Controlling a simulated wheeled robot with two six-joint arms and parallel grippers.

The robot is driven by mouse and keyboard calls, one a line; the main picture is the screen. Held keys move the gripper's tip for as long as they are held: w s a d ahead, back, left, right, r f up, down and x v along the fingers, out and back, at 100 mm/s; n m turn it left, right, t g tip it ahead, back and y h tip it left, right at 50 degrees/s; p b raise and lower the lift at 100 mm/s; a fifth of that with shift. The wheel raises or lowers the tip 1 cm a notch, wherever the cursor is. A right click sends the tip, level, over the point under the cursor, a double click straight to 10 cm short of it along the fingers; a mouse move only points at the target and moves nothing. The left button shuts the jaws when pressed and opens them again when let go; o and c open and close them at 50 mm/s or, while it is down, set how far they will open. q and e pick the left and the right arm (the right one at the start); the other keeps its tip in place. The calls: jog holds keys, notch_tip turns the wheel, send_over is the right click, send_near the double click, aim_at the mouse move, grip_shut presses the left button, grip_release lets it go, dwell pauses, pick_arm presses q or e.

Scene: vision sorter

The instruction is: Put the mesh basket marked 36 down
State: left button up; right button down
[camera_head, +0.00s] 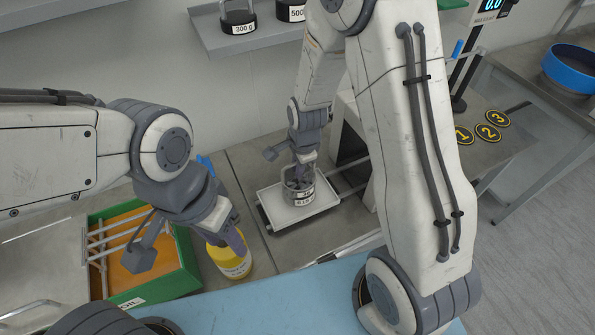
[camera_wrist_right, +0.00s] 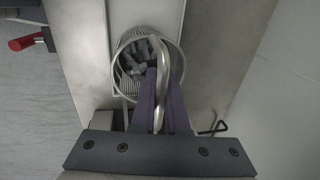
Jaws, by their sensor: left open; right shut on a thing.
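The mesh basket (camera_head: 300,195) is a small round metal basket with a label on its front, too small to read surely. It is at the white tray (camera_head: 270,213) in the head view; I cannot tell whether it touches the tray. My right gripper (camera_head: 301,179) is shut on the basket's handle from above. In the right wrist view the basket (camera_wrist_right: 121,75) holds grey lumps, and the right gripper (camera_wrist_right: 162,85) grips its curved wire handle. My left gripper (camera_head: 195,255) is open, close to a yellow-topped container (camera_head: 232,262) at the left; whether they touch is unclear.
A green-walled box (camera_head: 187,250) with an orange interior and a rack stands at the left. A grey shelf (camera_head: 265,38) holds weights marked 300 g and 500. Numbered discs (camera_head: 489,132) lie on the right bench, with a blue round pan (camera_head: 572,68) beyond.

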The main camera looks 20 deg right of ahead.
jog(key=shift+f, duration=1.1)
jog(key=c, duration=0.9)
grip_release()
jog(key=shift+f, duration=0.1)
